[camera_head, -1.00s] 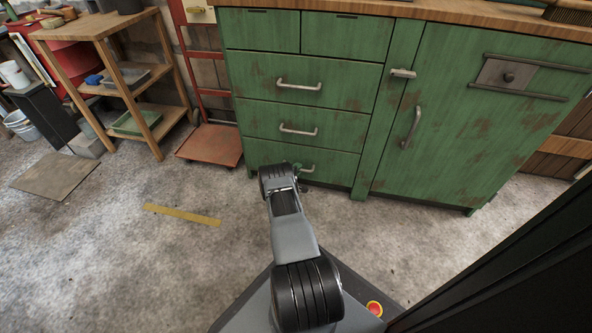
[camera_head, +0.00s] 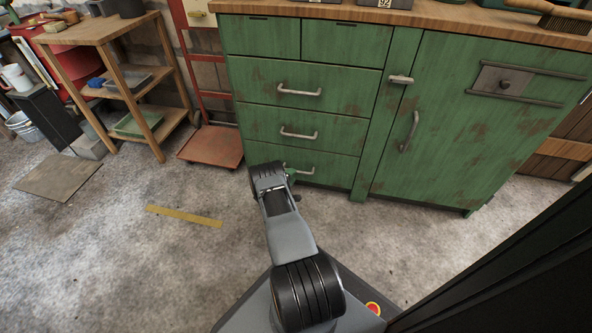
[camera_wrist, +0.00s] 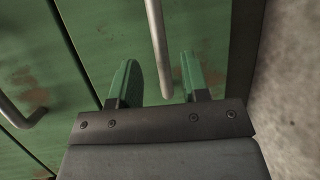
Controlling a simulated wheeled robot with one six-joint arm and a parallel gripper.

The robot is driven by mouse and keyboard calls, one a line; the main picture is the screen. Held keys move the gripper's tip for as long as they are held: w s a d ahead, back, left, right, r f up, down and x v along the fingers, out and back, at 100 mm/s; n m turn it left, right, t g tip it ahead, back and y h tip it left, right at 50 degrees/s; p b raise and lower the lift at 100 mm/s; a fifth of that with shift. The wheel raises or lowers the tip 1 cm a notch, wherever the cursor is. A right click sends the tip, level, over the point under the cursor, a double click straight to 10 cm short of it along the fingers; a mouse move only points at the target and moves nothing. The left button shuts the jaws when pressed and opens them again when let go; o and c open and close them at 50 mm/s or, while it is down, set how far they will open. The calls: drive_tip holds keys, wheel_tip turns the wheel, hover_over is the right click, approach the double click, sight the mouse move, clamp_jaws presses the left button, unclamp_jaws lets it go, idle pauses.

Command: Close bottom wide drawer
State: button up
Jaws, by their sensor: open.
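The bottom wide drawer (camera_head: 335,168) is the lowest of the green drawers on the cabinet's left side. Its front looks about flush with the cabinet in the head view. My arm hides its left part. Its metal handle (camera_head: 304,171) shows just right of my gripper (camera_head: 291,180). In the wrist view my gripper (camera_wrist: 160,82) is open, with its two green fingers apart. A metal bar handle (camera_wrist: 159,40) reaches down between the fingers, with a gap on each side. I cannot tell how far the fingers are from the drawer front.
Two wide drawers (camera_head: 275,91) sit above, and a cabinet door (camera_head: 450,130) is at right. A red hand truck (camera_head: 210,147) and wooden shelf (camera_head: 125,75) stand left. A yellow strip (camera_head: 184,216) lies on the floor. Floor in front is mostly clear.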

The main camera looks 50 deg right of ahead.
drive_tip(key=p+v, duration=0.2)
drive_tip(key=v, duration=0.6)
drive_tip(key=shift+a+p, duration=0.25)
drive_tip(key=shift+p, duration=0.05)
drive_tip(key=shift+r, duration=0.15)
drive_tip(key=a+r+m+g+y+p, duration=0.1)
drive_tip(key=a+r+p, duration=0.3)
drive_tip(key=r, duration=1)
drive_tip(key=a+r+m+g+y+p, duration=0.15)
drive_tip(key=r+p, duration=0.55)
drive_tip(key=r, duration=0.7)
drive_tip(key=a+r+m+g+y+p, duration=0.1)
drive_tip(key=a+r+g+y+p, duration=0.3)
drive_tip(key=r, duration=0.9)
drive_tip(key=s+a+r+t+y+p, duration=0.3)
drive_tip(key=s+a+r+p, duration=0.2)
drive_tip(key=r, duration=0.7)
drive_tip(key=s+a+r+n+t+y+p, duration=0.1)
drive_tip(key=s+a+r+t+y+p, duration=0.1)
drive_tip(key=s+a+r+p, duration=0.4)
drive_tip(key=s+a+r+n+t+y+p, duration=0.1)
drive_tip(key=s+a+r+t+y+p, duration=0.2)
drive_tip(key=r, duration=1.6)
drive_tip(key=shift+s+a+r+t+y+p, duration=0.35)
drive_tip(key=shift+s+a+y+p, duration=0.75)
drive_tip(key=shift+a+p, duration=3.45)
drive_tip(key=shift+s+a+h+b, duration=0.35)
drive_tip(key=shift+a+h+b, duration=0.1)
drive_tip(key=shift+a+b, duration=0.4)
